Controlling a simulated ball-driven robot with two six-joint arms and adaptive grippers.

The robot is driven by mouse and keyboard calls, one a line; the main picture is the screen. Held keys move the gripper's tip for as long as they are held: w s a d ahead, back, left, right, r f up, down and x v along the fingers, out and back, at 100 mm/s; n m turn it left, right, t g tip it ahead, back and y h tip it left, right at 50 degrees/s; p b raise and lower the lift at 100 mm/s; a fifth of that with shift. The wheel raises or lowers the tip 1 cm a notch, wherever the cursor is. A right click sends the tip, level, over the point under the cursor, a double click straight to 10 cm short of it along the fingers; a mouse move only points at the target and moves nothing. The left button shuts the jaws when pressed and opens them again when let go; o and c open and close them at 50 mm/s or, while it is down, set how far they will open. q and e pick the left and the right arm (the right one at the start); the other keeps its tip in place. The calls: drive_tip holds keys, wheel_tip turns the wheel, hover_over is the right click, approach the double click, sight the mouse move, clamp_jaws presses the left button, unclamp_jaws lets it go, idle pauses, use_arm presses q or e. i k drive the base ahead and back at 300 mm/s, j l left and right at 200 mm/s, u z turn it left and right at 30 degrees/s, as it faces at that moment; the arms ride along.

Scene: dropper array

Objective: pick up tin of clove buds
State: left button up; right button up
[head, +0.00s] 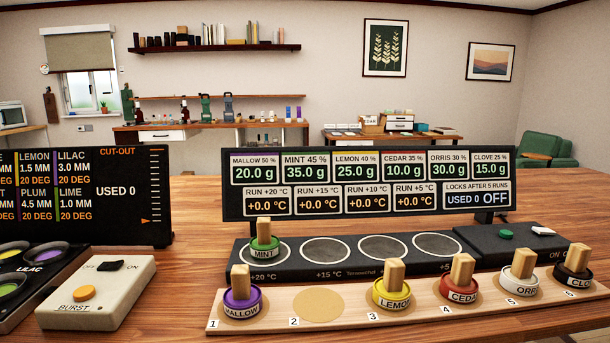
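The tin of clove buds (572,281) is a low black tin with a wooden block handle on top. It stands upright at spot 6, the right end of the pale wooden rack (350,314). Its label reads "CLO", with the rest turned out of sight. Neither of my grippers is in view.
Tins marked Orris (519,290), Cedar (462,292), Lemon (391,296) and Mallow (243,302) share the rack; spot 2 is empty. The Mint tin (264,248) stands on the black plate unit (345,268) behind. A display panel (365,185) rises behind that. A burst box (97,293) sits left.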

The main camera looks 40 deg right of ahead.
sight(573, 272)
drive_tip(key=k+l+z, duration=0.1)
drive_tip(key=z, duration=1.95)
